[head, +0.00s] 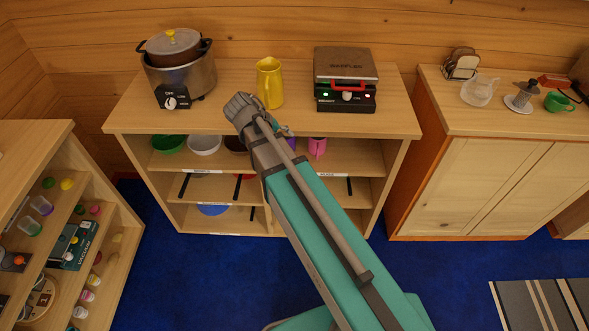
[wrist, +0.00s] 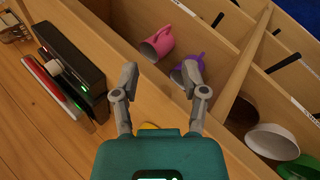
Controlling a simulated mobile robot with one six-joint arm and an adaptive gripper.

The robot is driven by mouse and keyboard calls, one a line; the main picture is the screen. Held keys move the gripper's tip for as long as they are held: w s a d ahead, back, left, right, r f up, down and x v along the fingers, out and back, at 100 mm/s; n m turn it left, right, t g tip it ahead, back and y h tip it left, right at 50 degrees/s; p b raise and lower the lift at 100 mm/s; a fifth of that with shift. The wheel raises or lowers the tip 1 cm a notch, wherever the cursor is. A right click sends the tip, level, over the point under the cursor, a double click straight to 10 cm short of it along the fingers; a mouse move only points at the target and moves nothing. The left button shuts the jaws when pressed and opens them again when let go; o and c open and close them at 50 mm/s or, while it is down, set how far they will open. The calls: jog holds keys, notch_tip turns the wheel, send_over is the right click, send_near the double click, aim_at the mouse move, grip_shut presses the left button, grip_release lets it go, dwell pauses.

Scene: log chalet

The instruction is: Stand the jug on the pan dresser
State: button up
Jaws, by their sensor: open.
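A yellow jug (head: 269,82) stands upright on the top of the middle wooden dresser (head: 225,118), between a cooker and a sandwich press. In the wrist view only a yellow sliver (wrist: 150,126) shows above my gripper's body, probably the jug. My gripper (wrist: 158,75) is open, with nothing between its fingers, over the dresser's front edge. In the head view my arm hides most of it.
The steel cooker (head: 182,75) stands on the left, the sandwich press (head: 345,82) on the right. Bowls, including a green one (head: 168,144), fill the shelf below. Blue floor is free in front.

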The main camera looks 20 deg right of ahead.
jog(key=s+f+m+g+y, duration=0.1)
jog(key=s+f+y, duration=0.2)
jog(key=s+y, duration=0.4)
jog(key=s, duration=0.3)
jog(key=shift+s+d+f, duration=0.15)
jog(key=shift+d+f, duration=0.2)
jog(key=shift+d, duration=0.05)
dwell(0.7)
